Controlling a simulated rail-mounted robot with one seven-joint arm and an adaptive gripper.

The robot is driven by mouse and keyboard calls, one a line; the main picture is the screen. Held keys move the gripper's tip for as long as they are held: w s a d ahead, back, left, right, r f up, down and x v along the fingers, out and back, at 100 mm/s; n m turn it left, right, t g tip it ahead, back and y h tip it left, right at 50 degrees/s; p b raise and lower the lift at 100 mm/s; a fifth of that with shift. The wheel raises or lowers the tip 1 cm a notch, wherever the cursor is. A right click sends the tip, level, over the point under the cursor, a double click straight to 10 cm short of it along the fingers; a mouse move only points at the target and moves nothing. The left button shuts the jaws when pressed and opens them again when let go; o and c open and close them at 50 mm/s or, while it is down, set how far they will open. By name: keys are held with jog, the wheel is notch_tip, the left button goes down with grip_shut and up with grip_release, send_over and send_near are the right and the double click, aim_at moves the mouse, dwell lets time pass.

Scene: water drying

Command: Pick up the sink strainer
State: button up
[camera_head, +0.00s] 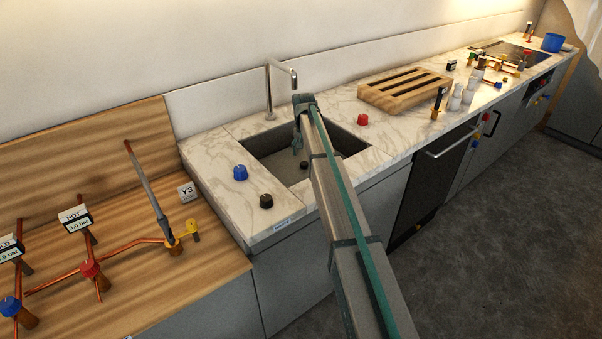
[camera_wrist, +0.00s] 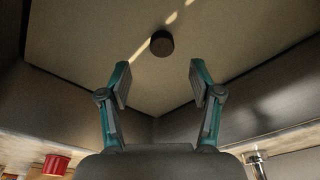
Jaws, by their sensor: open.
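A small dark round piece, which looks like the sink strainer (camera_wrist: 162,43), sits on the floor of the sink basin (camera_wrist: 90,50) in the wrist view. It shows as a small dark spot (camera_head: 304,165) in the head view. My gripper (camera_wrist: 160,75) is open and empty. Its two teal-and-grey fingers stand apart, and the strainer appears beyond the fingertips, roughly centred between them. In the head view my gripper (camera_head: 297,140) hangs over the sink (camera_head: 262,150), mostly edge-on, so its fingers are hard to make out.
The basin walls surround my gripper. A faucet (camera_head: 268,90) stands behind the sink. A red knob (camera_head: 362,120), a blue knob (camera_head: 240,173) and a black knob (camera_head: 266,201) sit on the marble counter. A slatted wooden rack (camera_head: 405,90) lies to the right.

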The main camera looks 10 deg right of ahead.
aim_at(304, 163)
jog(key=shift+w+f+p, duration=0.2)
jog(key=shift+f+p, duration=0.2)
jog(key=shift+f, duration=0.85)
jog(key=shift+w+f+p, duration=0.2)
jog(key=shift+f+p, duration=0.2)
jog(key=shift+f, duration=0.9)
jog(key=shift+w+f+p, duration=0.2)
jog(key=shift+f+p, duration=0.2)
jog(key=shift+f, duration=0.85)
grip_shut()
jog(key=shift+r, duration=0.1)
